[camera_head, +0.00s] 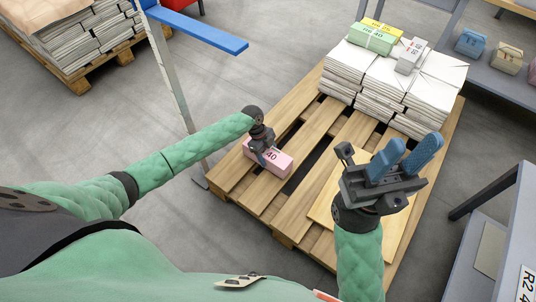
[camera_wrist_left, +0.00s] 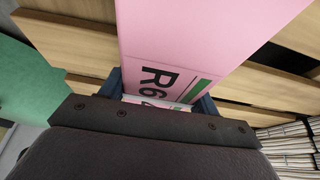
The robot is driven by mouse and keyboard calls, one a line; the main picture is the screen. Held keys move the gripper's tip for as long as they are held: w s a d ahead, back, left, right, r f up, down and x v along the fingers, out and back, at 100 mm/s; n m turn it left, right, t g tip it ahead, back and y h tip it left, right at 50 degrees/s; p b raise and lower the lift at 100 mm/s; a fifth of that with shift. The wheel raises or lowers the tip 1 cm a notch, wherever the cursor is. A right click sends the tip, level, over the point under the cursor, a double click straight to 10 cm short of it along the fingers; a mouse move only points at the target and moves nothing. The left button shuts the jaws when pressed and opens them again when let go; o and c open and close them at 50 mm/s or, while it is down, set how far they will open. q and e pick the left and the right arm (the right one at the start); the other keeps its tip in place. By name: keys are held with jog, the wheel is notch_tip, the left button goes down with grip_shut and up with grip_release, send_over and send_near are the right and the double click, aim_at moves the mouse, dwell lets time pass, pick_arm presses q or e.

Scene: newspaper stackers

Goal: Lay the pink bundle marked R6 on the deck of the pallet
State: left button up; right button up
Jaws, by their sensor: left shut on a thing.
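The pink bundle (camera_head: 268,161) is over the near left slats of the wooden pallet (camera_head: 290,220). I cannot tell whether it touches the deck. My left gripper (camera_head: 263,150) is shut on it from above. In the left wrist view the bundle (camera_wrist_left: 200,35) shows the mark R6, with a blue finger on each side and bare slats behind it. My right gripper (camera_head: 415,143) is empty, its two blue fingers apart, above the pallet's right side.
White newspaper stacks (camera_head: 390,85) fill the pallet's far end, with a green bundle (camera_head: 371,38), a yellow bundle and a grey bundle on top. A flat pale board (camera_head: 325,207) lies on the near right slats. A blue-topped post (camera_head: 195,30) stands left; shelving is at the right.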

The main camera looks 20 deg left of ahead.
pick_arm(q)
jog(key=shift+f, duration=0.1)
jog(key=shift+f, duration=0.35)
dwell(0.3)
jog(key=o, duration=1.8)
jog(key=shift+o, duration=0.2)
jog(key=shift+f, duration=0.1)
